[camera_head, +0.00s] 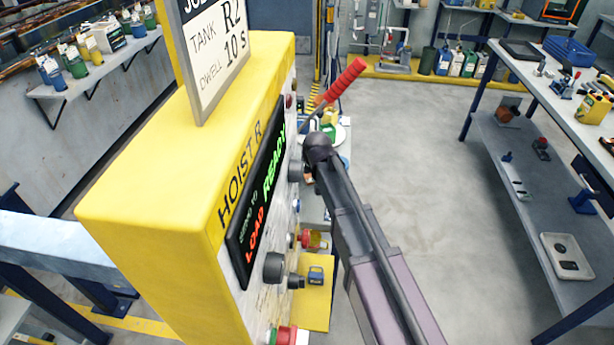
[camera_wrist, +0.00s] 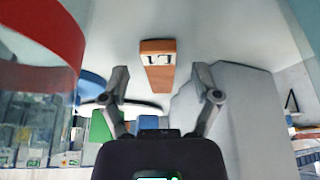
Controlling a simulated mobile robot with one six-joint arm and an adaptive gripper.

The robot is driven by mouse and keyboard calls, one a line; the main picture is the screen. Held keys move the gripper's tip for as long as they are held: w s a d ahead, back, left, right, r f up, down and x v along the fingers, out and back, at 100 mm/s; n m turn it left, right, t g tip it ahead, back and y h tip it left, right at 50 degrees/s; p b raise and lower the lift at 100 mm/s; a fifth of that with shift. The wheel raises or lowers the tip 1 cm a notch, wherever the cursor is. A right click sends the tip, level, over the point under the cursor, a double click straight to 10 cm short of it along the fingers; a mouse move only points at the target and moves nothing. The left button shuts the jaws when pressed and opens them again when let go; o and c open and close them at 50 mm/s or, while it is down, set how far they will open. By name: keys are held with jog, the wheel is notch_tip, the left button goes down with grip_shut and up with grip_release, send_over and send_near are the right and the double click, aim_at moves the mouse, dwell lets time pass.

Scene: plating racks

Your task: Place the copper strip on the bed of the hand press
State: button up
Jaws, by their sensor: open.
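The copper strip (camera_wrist: 156,72), an orange-brown bar with a white end label, lies on a pale surface in the wrist view. The label reads upside down, perhaps L1. My gripper (camera_wrist: 160,82) has its two fingers spread wide on either side of the strip's line. It does not hold the strip, and I cannot tell how far off it is. In the head view a red lever grip (camera_head: 340,82), probably the hand press's, rises behind my arm. The press's bed cannot be made out, and the strip and my gripper are hidden there by my arm and the yellow console.
A yellow hoist console (camera_head: 150,190) fills the left foreground, close beside my arm. A long workbench (camera_head: 578,112) with tools and a lower shelf stands at the right. The grey floor (camera_head: 415,190) between them is clear. A red curved object (camera_wrist: 45,40) is close at left in the wrist view.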

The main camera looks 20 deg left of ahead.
jog(key=shift+c, duration=0.2)
dwell(0.3)
grip_shut()
jog(key=shift+r, duration=0.15)
notch_tip(320, 180, up, 3)
jog(key=p, duration=0.3)
jog(key=shift+f, duration=0.2)
jog(key=s+d, duration=0.3)
jog(key=s, duration=0.1)
jog(key=s+d+r+p, duration=0.1)
jog(key=s+d, duration=0.1)
jog(key=s, duration=0.3)
jog(key=s+d+r+p, duration=0.1)
jog(key=s+d, duration=0.2)
jog(key=s, duration=0.1)
jog(key=shift+s+d+r, duration=0.1)
jog(key=shift+s+d, duration=0.15)
jog(key=shift+d, duration=0.05)
